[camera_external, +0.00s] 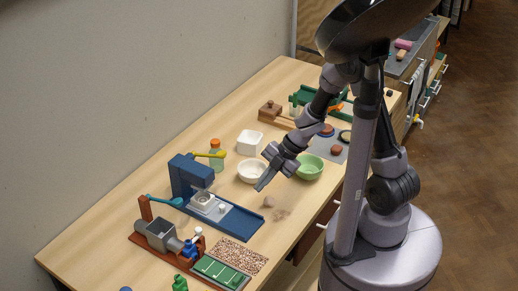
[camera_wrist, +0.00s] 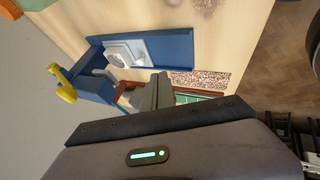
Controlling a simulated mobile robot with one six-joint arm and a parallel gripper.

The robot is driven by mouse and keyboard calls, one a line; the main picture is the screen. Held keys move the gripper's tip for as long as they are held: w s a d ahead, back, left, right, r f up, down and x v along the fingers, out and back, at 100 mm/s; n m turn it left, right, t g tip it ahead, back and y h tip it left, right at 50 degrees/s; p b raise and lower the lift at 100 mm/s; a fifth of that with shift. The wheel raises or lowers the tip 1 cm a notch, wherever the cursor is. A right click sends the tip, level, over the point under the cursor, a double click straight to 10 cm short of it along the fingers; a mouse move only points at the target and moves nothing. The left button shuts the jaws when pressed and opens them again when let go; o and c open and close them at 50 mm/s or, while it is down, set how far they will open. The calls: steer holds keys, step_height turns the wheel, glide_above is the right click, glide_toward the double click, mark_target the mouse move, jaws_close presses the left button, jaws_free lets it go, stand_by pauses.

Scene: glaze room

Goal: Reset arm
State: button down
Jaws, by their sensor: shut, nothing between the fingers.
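My gripper (camera_external: 263,184) is shut and empty, angled down over the table beside the white bowl (camera_external: 251,171). The green bowl (camera_external: 309,168) stands to its right, under my forearm. In the wrist view the shut fingers (camera_wrist: 160,84) show dark grey in front of the blue press (camera_wrist: 170,50). My arm is bent and reaches left over the table from its column. I cannot tell the exact gap between the fingertips and the table.
The blue press (camera_external: 238,222) stands left of my gripper. A wooden-based machine (camera_external: 162,238), speckled mat (camera_external: 239,255) and green tray (camera_external: 218,273) lie nearer the front. A white square dish (camera_external: 247,143) stands behind.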

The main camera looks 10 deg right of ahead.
steer(key=w+d+r+m+t+b, duration=0.2)
steer(key=w+d+r+m+t, duration=0.25)
steer(key=w, duration=0.45)
steer(key=w+d+r+m+t+h+b, duration=0.2)
steer(key=d+r+m+h, duration=0.1)
steer(key=d+m, duration=0.35)
steer(key=w+d+r+m+t+h+b, duration=0.1)
steer(key=w+d+r+m+t+h, duration=0.15)
steer(key=d+r+m, duration=0.4)
steer(key=s+d+f+m+g+h+b, duration=0.1)
steer(key=s+d+f+m+h+b, duration=0.15)
steer(key=s+d+m, duration=0.85)
steer(key=s+a+m+g+y+b, duration=0.1)
steer(key=s+a+m+y, duration=0.1)
steer(key=s, duration=0.6)
steer(key=shift+s+a+m+g+y, duration=0.2)
steer(key=shift+a+m+g+y, duration=0.2)
steer(key=shift+a+m, duration=0.6)
